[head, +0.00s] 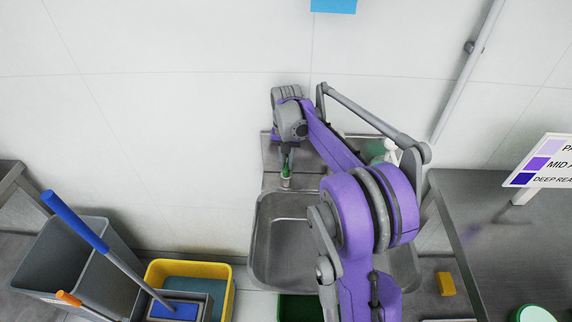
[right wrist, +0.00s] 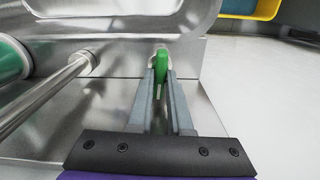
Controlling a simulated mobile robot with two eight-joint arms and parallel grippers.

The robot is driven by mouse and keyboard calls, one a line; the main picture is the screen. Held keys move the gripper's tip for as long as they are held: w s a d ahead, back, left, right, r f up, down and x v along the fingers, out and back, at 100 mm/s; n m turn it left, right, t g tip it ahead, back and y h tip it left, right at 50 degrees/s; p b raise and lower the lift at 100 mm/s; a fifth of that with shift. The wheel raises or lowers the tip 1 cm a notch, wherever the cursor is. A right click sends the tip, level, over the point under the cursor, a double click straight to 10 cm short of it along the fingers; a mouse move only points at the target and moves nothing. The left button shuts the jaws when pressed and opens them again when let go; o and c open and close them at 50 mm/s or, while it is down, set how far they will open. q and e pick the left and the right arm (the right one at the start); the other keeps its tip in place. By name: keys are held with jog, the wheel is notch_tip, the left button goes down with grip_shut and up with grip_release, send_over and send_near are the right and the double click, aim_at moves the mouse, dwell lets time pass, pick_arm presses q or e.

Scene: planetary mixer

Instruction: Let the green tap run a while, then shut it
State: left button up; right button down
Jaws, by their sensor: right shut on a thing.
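The green tap handle (head: 286,170) is at the back left corner of the steel sink (head: 262,235) in the head view. My right gripper (head: 286,160) reaches down to it from above, and its fingers are shut on it. In the right wrist view the green handle (right wrist: 161,68) sits between the two grey fingertips (right wrist: 161,72). A metal pipe (right wrist: 50,95) runs beside it on the left. No water shows, but my right arm covers much of the sink, so I cannot tell whether the tap runs. My left gripper is not in view.
A green and white object (head: 388,150) stands behind the sink, partly hidden by my arm. A grey bin (head: 60,262) and a yellow bucket (head: 190,267) with long-handled tools stand left. A steel table (head: 500,240) with a sign is right. A yellow block (head: 445,284) lies near it.

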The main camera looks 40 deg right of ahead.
jog(key=m, duration=0.3)
jog(key=shift+m, duration=0.4)
jog(key=shift+m, duration=0.4)
jog(key=m, duration=0.3)
jog(key=shift+m, duration=0.4)
jog(key=m, duration=0.4)
jog(key=shift+m, duration=0.3)
